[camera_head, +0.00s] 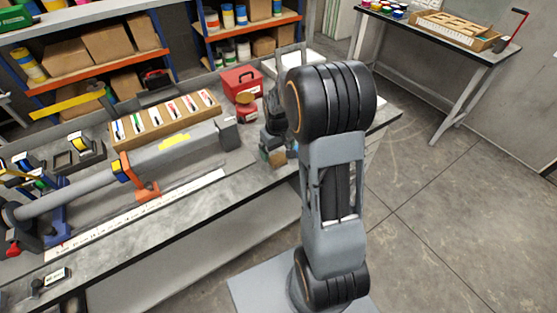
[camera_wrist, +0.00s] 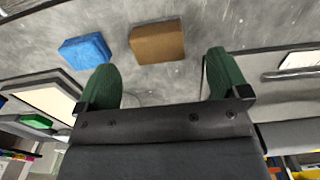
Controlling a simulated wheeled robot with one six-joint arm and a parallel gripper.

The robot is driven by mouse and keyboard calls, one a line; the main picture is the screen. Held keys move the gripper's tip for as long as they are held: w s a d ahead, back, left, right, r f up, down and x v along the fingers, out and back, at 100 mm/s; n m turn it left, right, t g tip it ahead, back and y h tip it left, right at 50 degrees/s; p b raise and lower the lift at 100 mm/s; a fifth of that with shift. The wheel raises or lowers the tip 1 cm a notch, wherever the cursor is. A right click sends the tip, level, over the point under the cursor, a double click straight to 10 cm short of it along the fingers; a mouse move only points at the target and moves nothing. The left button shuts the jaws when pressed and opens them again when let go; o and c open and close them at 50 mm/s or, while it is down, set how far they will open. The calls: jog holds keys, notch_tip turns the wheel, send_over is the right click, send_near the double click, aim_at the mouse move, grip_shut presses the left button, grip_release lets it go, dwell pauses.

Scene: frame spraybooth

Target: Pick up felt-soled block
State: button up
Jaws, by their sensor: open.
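A brown block (camera_wrist: 157,43) lies on the grey bench top in the wrist view, just beyond and between my fingertips. A blue block (camera_wrist: 86,51) lies to its left, apart from it, beyond my left finger. I cannot see a felt sole on either block, so I cannot tell for sure which is the felt-soled one. My gripper (camera_wrist: 163,80) is open, with its two green-padded fingers apart and nothing between them. In the head view my gripper (camera_head: 272,140) is low over the bench, partly hidden by my arm, with the brown block (camera_head: 275,158) showing under it.
A red toolbox (camera_head: 243,82) stands behind my gripper on the bench. A wooden tray of markers (camera_head: 165,118) and a long grey tube (camera_head: 165,158) lie to the left. A white ruler (camera_head: 135,213) runs along the front. Shelves stand behind; another table (camera_head: 440,35) stands far right.

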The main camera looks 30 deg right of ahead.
aim_at(278, 157)
jog(key=shift+d+f+p, duration=0.1)
jog(key=shift+f+p, duration=0.5)
jog(key=shift+f, duration=2.05)
jog(key=shift+c, duration=0.3)
jog(key=shift+w, duration=0.1)
jog(key=c, duration=1)
jog(key=shift+o, duration=0.2)
jog(key=shift+r, duration=0.15)
jog(key=shift+r, duration=0.6)
jog(key=s+a+r+b, duration=0.3)
jog(key=s+a+r, duration=0.6)
jog(key=a+r, duration=0.2)
jog(key=shift+r, duration=0.3)
